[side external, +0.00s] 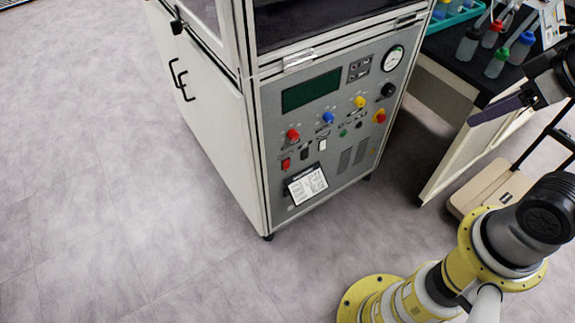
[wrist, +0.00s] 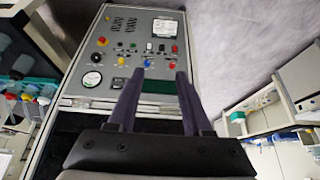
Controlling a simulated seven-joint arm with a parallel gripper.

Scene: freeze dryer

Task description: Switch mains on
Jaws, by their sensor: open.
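The freeze dryer's control panel (side external: 335,125) faces the arm and shows upside down in the wrist view (wrist: 130,35). Low on its left is a red switch (side external: 286,164), beside a black switch (side external: 304,154) and a white switch (side external: 322,145). The red switch also shows in the wrist view (wrist: 174,49). The labels are too small to read, so I cannot tell which is the mains switch or its position. My gripper (side external: 485,112) is open and empty, right of the dryer and apart from the panel. Its two dark fingers (wrist: 161,74) point toward the panel.
Red (side external: 293,135), blue (side external: 328,118) and yellow (side external: 360,102) knobs sit above the switches. A red-and-yellow knob (side external: 380,116) and a gauge (side external: 393,58) are at right. A white card (side external: 307,184) hangs below the switches. A bench with bottles (side external: 467,45) stands right; the floor in front is clear.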

